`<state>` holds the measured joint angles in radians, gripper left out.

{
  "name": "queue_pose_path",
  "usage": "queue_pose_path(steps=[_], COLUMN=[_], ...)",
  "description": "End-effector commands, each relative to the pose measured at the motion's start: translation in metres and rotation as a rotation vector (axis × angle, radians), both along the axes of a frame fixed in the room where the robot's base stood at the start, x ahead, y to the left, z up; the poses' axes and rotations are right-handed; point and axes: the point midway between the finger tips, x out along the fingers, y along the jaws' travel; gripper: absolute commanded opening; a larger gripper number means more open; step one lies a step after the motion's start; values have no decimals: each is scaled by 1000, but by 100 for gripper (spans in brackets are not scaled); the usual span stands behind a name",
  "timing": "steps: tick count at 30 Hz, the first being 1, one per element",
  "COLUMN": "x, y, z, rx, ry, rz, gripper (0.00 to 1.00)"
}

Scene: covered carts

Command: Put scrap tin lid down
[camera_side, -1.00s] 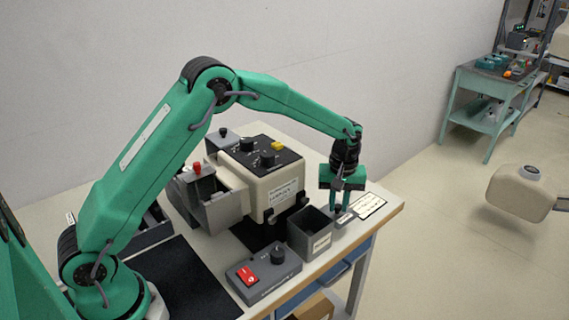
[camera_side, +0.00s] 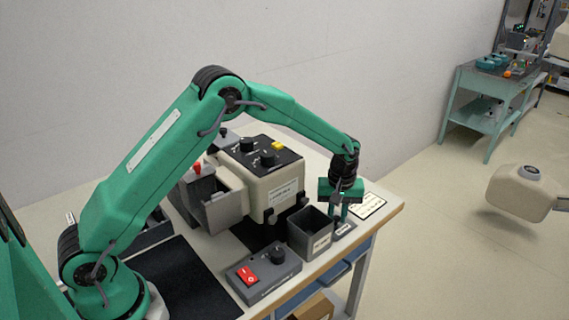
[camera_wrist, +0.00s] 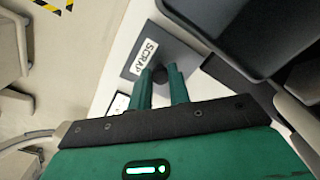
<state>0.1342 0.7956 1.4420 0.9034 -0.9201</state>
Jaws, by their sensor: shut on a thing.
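A cream machine (camera_side: 262,185) with black knobs stands behind the tin. A control box (camera_side: 262,273) with a red switch sits in front. A white card (camera_side: 368,205) lies right of the lid. The bench's right edge (camera_side: 397,215) is close by.

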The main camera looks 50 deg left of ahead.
Motion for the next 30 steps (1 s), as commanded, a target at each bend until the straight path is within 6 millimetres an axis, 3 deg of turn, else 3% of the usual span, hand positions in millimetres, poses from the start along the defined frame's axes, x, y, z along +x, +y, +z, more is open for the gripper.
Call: queue_pose_path(steps=[2,3,6,20,30], x=[0,0,0,0,1], y=[0,0,0,0,0], z=[-2,-2,-2,4,44], rx=[1,0,1,0,-1], ry=[1,0,1,0,-4], rz=[0,0,0,0,0], gripper=[0,24,40,40,40])
